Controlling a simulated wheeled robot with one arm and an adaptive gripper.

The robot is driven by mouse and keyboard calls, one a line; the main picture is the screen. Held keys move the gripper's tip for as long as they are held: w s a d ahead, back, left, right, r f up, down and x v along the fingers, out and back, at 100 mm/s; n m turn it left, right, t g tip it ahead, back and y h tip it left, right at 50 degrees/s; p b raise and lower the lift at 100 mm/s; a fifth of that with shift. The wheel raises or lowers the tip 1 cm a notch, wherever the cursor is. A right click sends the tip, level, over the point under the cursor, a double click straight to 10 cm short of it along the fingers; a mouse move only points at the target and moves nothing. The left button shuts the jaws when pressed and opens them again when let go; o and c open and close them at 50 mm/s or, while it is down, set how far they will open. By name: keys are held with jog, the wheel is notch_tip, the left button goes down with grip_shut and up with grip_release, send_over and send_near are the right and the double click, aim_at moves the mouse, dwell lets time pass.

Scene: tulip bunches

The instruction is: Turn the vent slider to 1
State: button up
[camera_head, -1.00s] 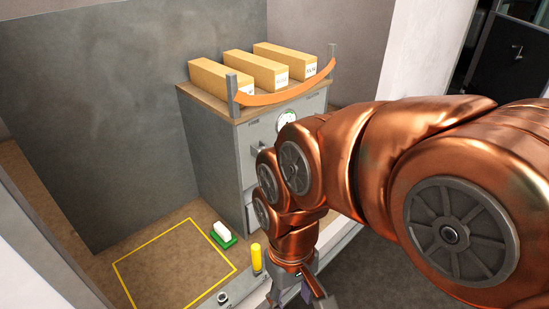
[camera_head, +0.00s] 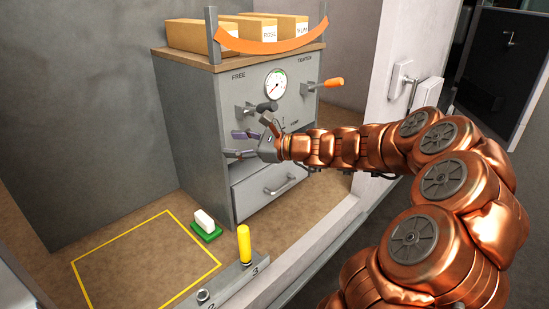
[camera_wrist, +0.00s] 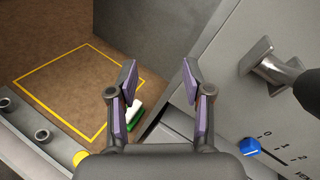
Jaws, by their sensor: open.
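The vent slider is a small blue knob (camera_wrist: 250,146) on the grey cabinet front, low right in the wrist view. It sits beside the 0 mark of a printed 0, 1, 2 scale. In the head view I cannot make it out behind my gripper. My gripper (camera_head: 245,138) is in front of the cabinet, below the gauge. In the wrist view its two purple-padded fingers (camera_wrist: 159,78) are spread apart with nothing between them. The blue knob is to the right of the right finger, apart from it.
A black-knobbed lever (camera_head: 265,107) and an orange-handled lever (camera_head: 333,84) stick out near the gauge (camera_head: 275,84). A drawer (camera_head: 270,190) is below. A green-and-white block (camera_head: 205,224) and a yellow peg (camera_head: 244,243) stand near the yellow-outlined floor area (camera_head: 145,265).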

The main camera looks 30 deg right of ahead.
jog(key=w+d+f+m+t+h+b, duration=0.1)
jog(key=d+f+m+t+h+b, duration=0.25)
jog(key=d, duration=0.65)
jog(key=d+f+m+t+h, duration=0.1)
jog(key=d+f+m+h, duration=0.1)
jog(key=d+f+m, duration=0.5)
jog(key=w+r+n, duration=0.1)
jog(key=w+r, duration=0.2)
jog(key=w, duration=0.4)
jog(key=shift+w, duration=0.4)
jog(key=shift+d, duration=0.1)
jog(key=shift+c, duration=0.2)
grip_shut()
jog(key=shift+r, duration=0.1)
